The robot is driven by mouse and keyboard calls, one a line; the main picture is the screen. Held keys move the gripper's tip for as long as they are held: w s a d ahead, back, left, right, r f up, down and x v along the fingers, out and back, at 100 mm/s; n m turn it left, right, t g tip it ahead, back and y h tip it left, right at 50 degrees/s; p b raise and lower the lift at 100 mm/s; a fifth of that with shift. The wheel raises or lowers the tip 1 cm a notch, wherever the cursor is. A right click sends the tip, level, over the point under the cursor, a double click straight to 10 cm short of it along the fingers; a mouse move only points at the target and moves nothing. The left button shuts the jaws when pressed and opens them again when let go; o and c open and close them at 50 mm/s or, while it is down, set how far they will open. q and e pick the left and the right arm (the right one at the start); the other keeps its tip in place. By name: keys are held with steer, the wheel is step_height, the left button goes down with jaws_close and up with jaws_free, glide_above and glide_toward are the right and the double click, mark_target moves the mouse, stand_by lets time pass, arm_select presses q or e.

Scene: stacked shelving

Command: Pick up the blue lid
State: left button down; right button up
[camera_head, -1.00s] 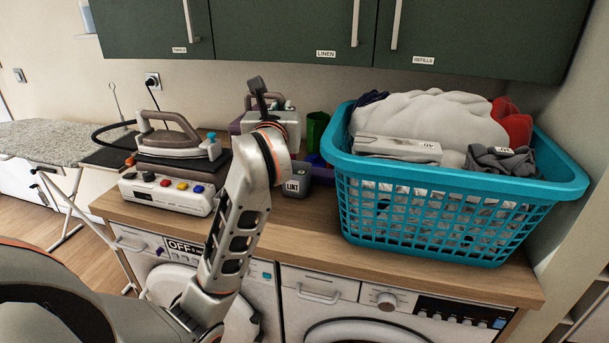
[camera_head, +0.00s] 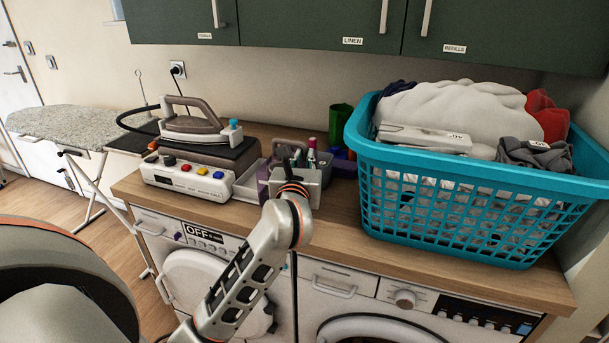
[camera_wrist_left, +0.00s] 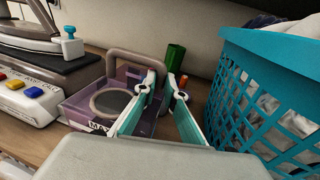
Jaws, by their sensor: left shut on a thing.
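My left gripper (camera_head: 300,156) is over the counter, in front of the green cup, with its fingers pointing away from me. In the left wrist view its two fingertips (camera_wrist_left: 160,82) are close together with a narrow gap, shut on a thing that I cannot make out. A small blue patch (camera_head: 340,153) shows beside the green cup (camera_head: 340,122) in the head view. I cannot tell whether it is the blue lid. The cup also shows beyond the fingertips in the wrist view (camera_wrist_left: 175,56). My right gripper is not in view.
A turquoise laundry basket (camera_head: 450,205) full of cloths stands close on the right. An iron on its white base (camera_head: 188,180) stands on the left. A purple caddy with a handle (camera_wrist_left: 75,108) is beside my fingers. Green cabinets (camera_head: 300,22) hang above the wooden counter (camera_head: 350,233).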

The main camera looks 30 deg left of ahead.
arm_select(q)
step_height(320, 180, down, 3)
steer(key=shift+r+b, duration=0.2)
steer(key=shift+b, duration=0.1)
steer(key=shift+f, duration=0.8)
steer(key=c, duration=2.2)
jaws_free()
steer(key=shift+f, duration=0.15)
steer(key=shift+o, duration=0.5)
